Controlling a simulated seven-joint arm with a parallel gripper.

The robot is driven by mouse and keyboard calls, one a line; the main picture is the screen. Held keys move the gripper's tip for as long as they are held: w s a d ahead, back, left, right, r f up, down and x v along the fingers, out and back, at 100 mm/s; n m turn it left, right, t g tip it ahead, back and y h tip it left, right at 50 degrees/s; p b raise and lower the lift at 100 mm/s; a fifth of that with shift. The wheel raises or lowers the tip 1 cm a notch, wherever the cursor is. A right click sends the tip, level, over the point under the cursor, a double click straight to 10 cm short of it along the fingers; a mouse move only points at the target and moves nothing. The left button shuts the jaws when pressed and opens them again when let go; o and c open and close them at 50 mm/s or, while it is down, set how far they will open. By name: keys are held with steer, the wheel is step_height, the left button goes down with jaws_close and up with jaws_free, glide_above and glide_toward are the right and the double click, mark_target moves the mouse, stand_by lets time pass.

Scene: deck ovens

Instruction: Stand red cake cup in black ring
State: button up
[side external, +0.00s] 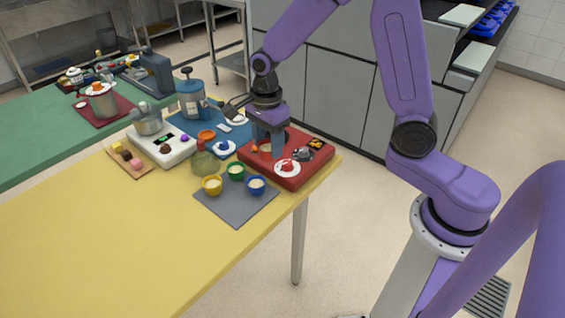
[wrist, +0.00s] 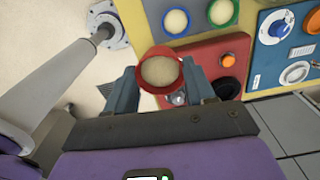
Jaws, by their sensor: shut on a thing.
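My gripper (wrist: 160,78) is shut on the red cake cup (wrist: 160,72), which has a pale beige filling. The cup sits between both fingers, above the red unit (wrist: 206,50). In the side view my gripper (side external: 269,150) points down over the back left part of the red unit (side external: 312,168); the fingers largely hide the cup there. A dark round shape (wrist: 227,88) on the red unit shows right of the cup in the wrist view; I cannot tell for sure that it is the black ring. The cup hides part of the unit's top.
An orange knob (wrist: 228,60) and a white dial with a red centre (side external: 288,168) are on the red unit. Blue (side external: 257,186), green (side external: 236,171) and yellow (side external: 212,186) cups stand on a grey mat (side external: 235,212). A blue unit (side external: 180,122) is behind. The yellow tabletop is clear at front left.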

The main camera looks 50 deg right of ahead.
steer(key=w+d+f+m, duration=0.3)
steer(key=w+d, duration=0.9)
steer(key=d, duration=0.5)
steer(key=shift+a+f, duration=0.15)
steer(key=shift+f, duration=1.1)
steer(key=shift+a+f, duration=0.15)
steer(key=shift+f, duration=1.1)
steer(key=shift+f, duration=0.55)
steer(key=o, duration=0.8)
steer(key=shift+c, duration=0.2)
step_height(320, 180, up, 11)
